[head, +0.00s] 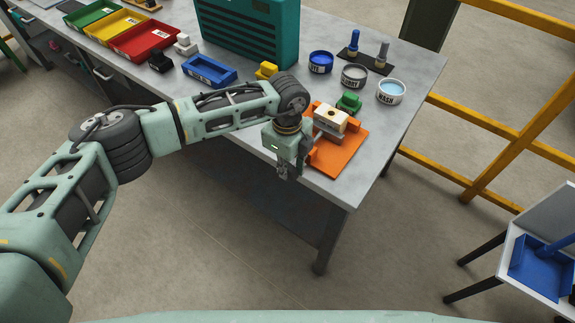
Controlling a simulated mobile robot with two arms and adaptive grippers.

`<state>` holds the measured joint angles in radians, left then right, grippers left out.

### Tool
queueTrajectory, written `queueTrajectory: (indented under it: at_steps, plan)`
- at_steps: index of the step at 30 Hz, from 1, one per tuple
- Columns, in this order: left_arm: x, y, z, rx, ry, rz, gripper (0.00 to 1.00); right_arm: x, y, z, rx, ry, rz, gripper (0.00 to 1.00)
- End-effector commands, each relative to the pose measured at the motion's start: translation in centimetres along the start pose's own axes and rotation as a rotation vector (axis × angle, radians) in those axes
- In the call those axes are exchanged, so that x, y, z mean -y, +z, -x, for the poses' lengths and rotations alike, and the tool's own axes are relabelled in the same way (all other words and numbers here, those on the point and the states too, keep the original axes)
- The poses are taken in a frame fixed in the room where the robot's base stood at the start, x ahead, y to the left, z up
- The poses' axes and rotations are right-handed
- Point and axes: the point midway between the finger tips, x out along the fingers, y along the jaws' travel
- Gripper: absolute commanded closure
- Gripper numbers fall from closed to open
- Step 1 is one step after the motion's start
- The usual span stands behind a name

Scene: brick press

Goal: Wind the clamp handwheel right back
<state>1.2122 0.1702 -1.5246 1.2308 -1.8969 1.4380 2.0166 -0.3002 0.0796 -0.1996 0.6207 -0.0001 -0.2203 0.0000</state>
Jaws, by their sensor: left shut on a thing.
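The orange clamp fixture (338,156) sits at the near right corner of the grey workbench. A cream block (330,117) with a dark hole on top sits in it, above a grey part. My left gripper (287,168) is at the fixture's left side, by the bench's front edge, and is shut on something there. The clamp handwheel is mostly or wholly hidden by my gripper, so its position cannot be read. My right gripper is not in view.
A green block (349,102) stands just behind the fixture, and a yellow block (266,70) lies to the left. A blue tray (209,71), a WASH tub (391,91) and a teal cabinet (250,30) stand on the bench. Yellow rails (475,122) run at the right.

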Motion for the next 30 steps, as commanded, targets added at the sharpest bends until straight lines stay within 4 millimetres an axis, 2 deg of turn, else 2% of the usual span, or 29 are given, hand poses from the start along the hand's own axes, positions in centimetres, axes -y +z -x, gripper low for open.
queueTrajectory:
  at_steps: [8,21,30]
  plan:
    - [0.0,0.3,-0.3,-0.093,0.0,0.003,1.0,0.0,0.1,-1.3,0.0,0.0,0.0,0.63]
    - [0.0,1.0,-0.6,-0.413,0.0,0.004,1.0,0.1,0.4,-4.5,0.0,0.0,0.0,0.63]
    - [0.0,1.2,-0.5,-0.566,0.0,0.001,1.0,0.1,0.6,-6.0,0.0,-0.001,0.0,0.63]
